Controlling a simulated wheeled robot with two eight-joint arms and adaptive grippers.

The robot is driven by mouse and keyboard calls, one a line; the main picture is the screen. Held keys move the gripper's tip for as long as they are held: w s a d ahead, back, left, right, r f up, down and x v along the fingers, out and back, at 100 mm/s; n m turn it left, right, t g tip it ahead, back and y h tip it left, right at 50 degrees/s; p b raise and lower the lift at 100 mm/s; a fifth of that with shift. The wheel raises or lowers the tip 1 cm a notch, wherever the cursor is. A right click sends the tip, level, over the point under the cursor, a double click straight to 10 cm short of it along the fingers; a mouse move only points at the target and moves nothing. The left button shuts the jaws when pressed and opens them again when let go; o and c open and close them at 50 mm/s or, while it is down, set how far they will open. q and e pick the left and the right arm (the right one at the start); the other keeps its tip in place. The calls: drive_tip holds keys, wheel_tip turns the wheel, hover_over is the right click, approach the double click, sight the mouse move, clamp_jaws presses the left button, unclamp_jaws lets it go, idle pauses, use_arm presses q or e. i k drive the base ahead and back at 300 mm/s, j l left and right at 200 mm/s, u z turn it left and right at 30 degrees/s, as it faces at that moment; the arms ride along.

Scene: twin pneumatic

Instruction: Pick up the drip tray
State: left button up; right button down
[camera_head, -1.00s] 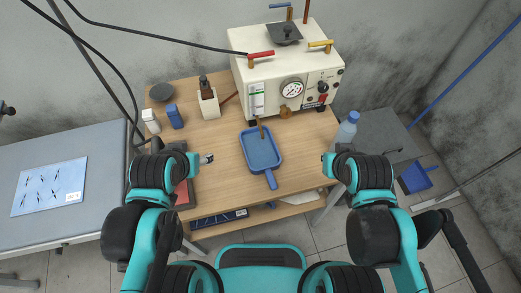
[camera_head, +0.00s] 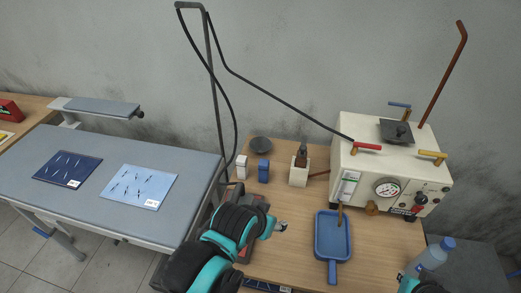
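The blue drip tray (camera_head: 333,238) is shallow, with a handle pointing toward me. It lies on the wooden table in front of the white machine, below a brass spout. My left gripper (camera_head: 280,226) is over the table to the left of the tray, apart from it. It is small in view and I cannot tell whether its fingers are open. My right gripper (camera_head: 402,274) is at the bottom right edge, mostly cut off, near the clear bottle. Nothing touches the tray's rim from either arm.
The white machine (camera_head: 362,165) with a gauge stands at the table's back. A clear bottle (camera_head: 432,256) stands at right. A white box (camera_head: 241,167), blue box (camera_head: 263,171), bottle holder (camera_head: 299,172) and dark bowl (camera_head: 261,145) are at back left.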

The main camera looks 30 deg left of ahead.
sight(332, 245)
drive_tip(key=k+j+z, duration=0.2)
drive_tip(key=j+z, duration=0.2)
drive_tip(key=k+j+z, duration=0.2)
drive_tip(key=z, duration=0.2)
drive_tip(key=k+j+z, duration=0.25)
drive_tip(key=z, duration=0.2)
